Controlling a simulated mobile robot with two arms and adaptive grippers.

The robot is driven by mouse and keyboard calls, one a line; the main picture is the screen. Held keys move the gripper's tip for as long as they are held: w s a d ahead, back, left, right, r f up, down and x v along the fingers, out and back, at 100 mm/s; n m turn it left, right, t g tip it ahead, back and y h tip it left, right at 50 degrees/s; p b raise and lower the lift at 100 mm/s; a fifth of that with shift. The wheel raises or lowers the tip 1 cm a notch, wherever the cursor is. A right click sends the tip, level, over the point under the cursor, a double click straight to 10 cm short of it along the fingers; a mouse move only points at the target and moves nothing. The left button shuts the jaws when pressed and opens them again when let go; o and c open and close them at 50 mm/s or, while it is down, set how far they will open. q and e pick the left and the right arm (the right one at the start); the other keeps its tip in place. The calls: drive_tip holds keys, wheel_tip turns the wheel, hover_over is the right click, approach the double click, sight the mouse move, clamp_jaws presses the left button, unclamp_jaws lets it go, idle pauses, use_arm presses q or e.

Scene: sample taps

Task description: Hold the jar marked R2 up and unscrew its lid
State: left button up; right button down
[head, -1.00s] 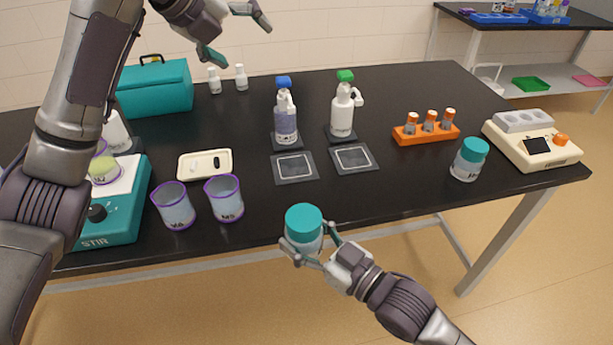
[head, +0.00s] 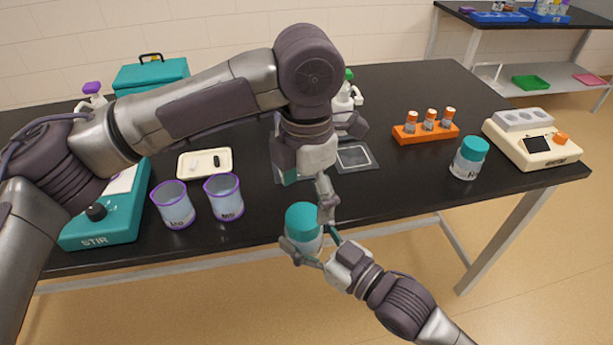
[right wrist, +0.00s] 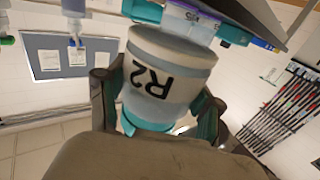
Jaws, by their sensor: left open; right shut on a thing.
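The jar marked R2 has a teal lid and shows in the head view (head: 303,228). It is upright, held off the bench just in front of its front edge. My right gripper (head: 318,252) is shut around the jar's body from the right. In the right wrist view the jar (right wrist: 165,80) appears upside down with its R2 label readable, between my gripper's fingers. My left gripper (head: 308,192) is open and points down just above the lid (head: 303,216). It looks apart from the lid, though the exact gap is hard to tell.
A similar teal-lidded jar (head: 469,158) stands at the bench's right, near an orange tube rack (head: 426,134) and a cream device (head: 530,142). Two purple-rimmed beakers (head: 174,205) (head: 224,197) stand left of the held jar. My left arm hides part of the bench.

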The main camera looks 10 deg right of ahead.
sight(306, 216)
use_arm(q)
drive_tip(key=shift+f, duration=2.45)
